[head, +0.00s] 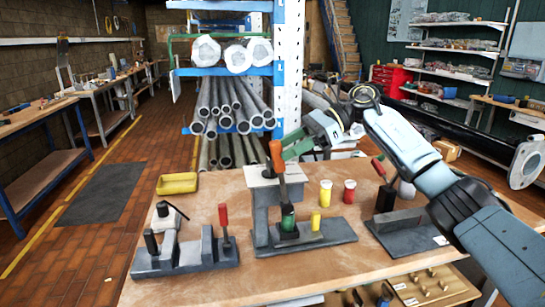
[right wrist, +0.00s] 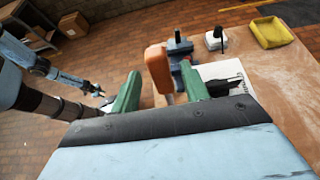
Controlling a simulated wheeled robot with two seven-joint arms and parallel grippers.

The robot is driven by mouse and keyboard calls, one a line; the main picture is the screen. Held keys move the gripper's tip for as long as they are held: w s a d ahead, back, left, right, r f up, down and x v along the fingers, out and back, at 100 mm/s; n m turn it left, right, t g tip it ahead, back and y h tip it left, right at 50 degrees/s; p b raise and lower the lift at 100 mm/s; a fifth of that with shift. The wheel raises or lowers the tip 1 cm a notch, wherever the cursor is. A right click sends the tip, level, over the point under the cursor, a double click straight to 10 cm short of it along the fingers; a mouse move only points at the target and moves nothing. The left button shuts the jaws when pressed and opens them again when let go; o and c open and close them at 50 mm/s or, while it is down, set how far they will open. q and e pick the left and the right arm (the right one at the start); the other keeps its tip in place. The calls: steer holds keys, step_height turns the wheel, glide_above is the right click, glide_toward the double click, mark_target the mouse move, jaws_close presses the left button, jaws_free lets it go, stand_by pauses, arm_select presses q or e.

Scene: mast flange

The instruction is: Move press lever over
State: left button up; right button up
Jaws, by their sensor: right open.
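The press lever (head: 280,170) has an orange handle on a metal arm and stands nearly upright on the middle press (head: 262,210), which has a grey base and column. Below the lever is a green and black part (head: 288,218). My right gripper (head: 287,148) is at the top of the handle with its green fingers open. In the right wrist view the orange handle (right wrist: 158,70) shows between the fingers of my right gripper (right wrist: 160,92); contact is unclear. My left arm's end (right wrist: 93,90) is small at the left of that view, its jaws unclear.
A left fixture (head: 185,252) and a right fixture (head: 405,230), each with a red-handled lever, flank the press on the wooden bench (head: 210,285). A yellow tray (head: 177,183) lies behind. A yellow cup (head: 325,193) and a red cup (head: 349,191) stand right of the lever.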

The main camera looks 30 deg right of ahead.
steer(key=v, duration=0.7)
steer(key=shift+d+r, duration=0.2)
steer(key=shift+d, duration=0.15)
